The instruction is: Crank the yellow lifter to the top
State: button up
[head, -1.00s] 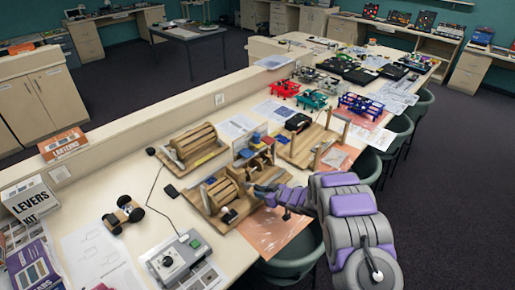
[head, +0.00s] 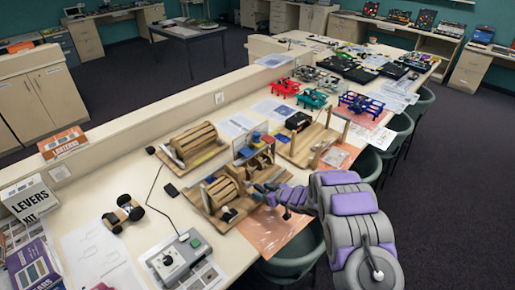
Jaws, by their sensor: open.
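Several wooden crank machines stand on the long cream bench in the head view. The nearest wooden lifter (head: 222,194) has a slatted drum on a flat wooden base. Behind it stands another wooden drum machine (head: 193,146), and to its right a wooden frame (head: 301,147). Small blue and yellow pieces (head: 254,139) show on the middle machine; I cannot tell which one is the yellow lifter. My gripper (head: 262,188) is open at the right side of the nearest lifter, close to its base. Its fingertips are small, and I cannot tell whether they touch a crank.
A grey control box (head: 176,259) and a small wheeled wooden cart (head: 123,214) are at the front left. A LEVERS KIT box (head: 33,199) stands at the left edge. Red, green and blue frames (head: 312,98) are farther back. Green chairs (head: 292,264) line the right side.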

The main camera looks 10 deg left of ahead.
jog(key=p+v, duration=0.1)
jog(key=v, duration=0.6)
jog(key=shift+s+d+r, duration=0.15)
jog(key=shift+s+d, duration=0.05)
jog(key=shift+d, duration=0.1)
dwell(0.5)
jog(key=w+d+r+m+t+h+b, duration=0.1)
jog(key=d+r+m+h, duration=0.1)
jog(key=d+r+h, duration=0.3)
jog(key=w+d+r+m+t+h+b, duration=0.1)
jog(key=d+r+h+b, duration=0.1)
jog(key=d, duration=0.6)
jog(key=s+d+r+m+g+h+b, duration=0.25)
jog(key=s+d+r, duration=0.2)
jog(key=s, duration=0.45)
jog(key=s+d+r+m+g+h+b, duration=0.1)
jog(key=s+d+r+m+h, duration=0.25)
jog(key=s+d, duration=0.35)
jog(key=s+a+g+y+b, duration=0.1)
jog(key=s+a+g, duration=0.3)
jog(key=s, duration=1.4)
jog(key=s+a+m+g+y+b, duration=0.1)
jog(key=s+a+g+b, duration=0.3)
jog(key=s, duration=1.4)
jog(key=shift+a+y, duration=0.7)
jog(key=shift+a, duration=0.5)
